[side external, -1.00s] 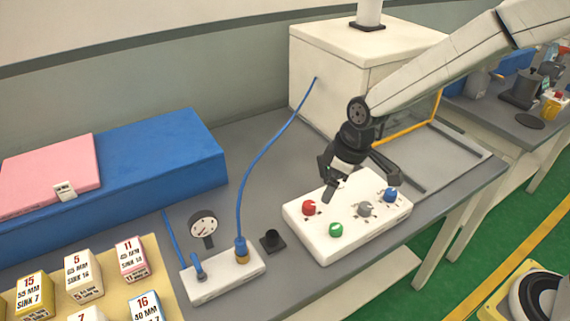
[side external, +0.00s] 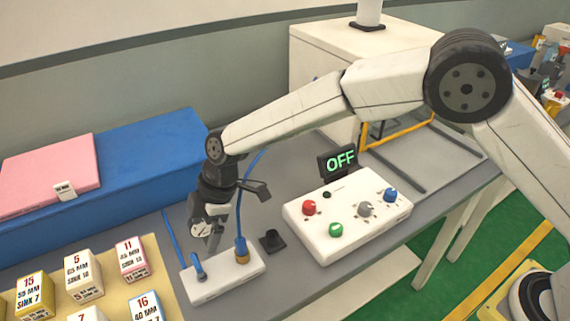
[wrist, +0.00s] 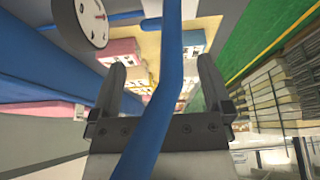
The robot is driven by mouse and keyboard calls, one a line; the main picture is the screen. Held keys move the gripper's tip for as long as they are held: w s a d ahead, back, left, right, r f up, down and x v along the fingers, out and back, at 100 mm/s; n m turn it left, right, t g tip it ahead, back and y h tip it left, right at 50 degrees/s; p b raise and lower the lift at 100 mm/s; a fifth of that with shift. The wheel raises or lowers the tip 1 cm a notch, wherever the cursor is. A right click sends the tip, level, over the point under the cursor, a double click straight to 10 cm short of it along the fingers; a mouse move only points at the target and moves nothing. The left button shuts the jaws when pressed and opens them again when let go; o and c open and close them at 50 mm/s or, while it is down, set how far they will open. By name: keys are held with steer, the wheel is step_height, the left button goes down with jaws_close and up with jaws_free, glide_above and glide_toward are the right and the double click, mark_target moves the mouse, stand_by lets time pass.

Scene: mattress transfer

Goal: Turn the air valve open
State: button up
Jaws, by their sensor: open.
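A white manifold block (side external: 225,279) lies on the bench at the lower left. It carries a small blue fitting (side external: 199,270) at its left and a blue-and-brass fitting (side external: 242,252) at its right, with a blue hose rising from it. I cannot tell for certain which part is the air valve. A round dial gauge (side external: 201,231) stands behind the block, partly covered by my gripper; it also shows in the wrist view (wrist: 92,18). My gripper (side external: 239,218) is open above the block. In the wrist view, the blue hose (wrist: 166,80) runs between the open fingers (wrist: 159,75).
A white control panel (side external: 325,244) with red, green, grey and blue knobs sits to the right. A display (side external: 340,161) behind it reads OFF. A small black socket (side external: 272,241) stands between block and panel. Numbered boxes (side external: 84,276) and a blue mattress (side external: 165,150) are at left.

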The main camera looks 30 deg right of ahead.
mark_target(197, 260)
steer(key=shift+x, duration=3.9)
steer(key=c, duration=1.3)
steer(key=shift+o, duration=0.2)
